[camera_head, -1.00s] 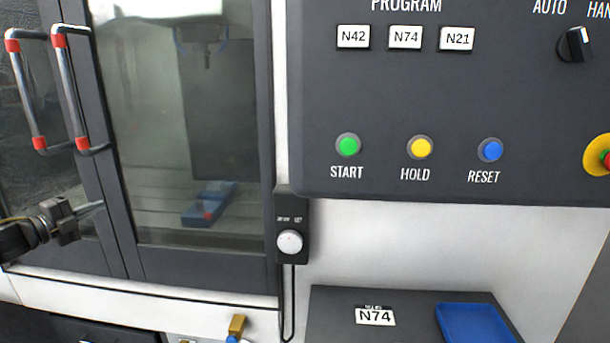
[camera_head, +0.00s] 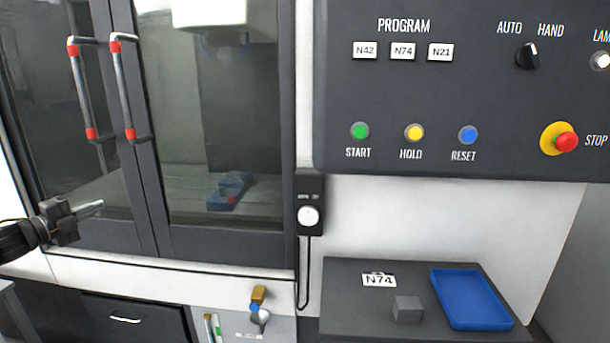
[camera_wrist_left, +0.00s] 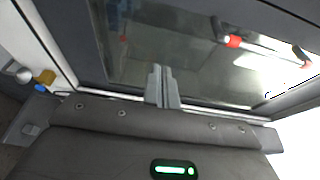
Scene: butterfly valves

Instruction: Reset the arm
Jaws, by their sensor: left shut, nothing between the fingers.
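My left gripper (camera_head: 91,209) comes in from the left edge in the head view, in front of the lower part of the machine's left door. It is shut and empty, with its fingertips pointing right. In the left wrist view the closed fingers (camera_wrist_left: 162,88) stand in front of a door window. My right gripper is in neither view.
The machine's closed doors carry two red-ended handles (camera_head: 122,90). The control panel (camera_head: 470,90) has green, yellow and blue buttons and a red stop knob (camera_head: 566,142). A shelf (camera_head: 340,300) holds a grey block (camera_head: 407,309), an N74 card (camera_head: 379,280) and a blue tray (camera_head: 434,290).

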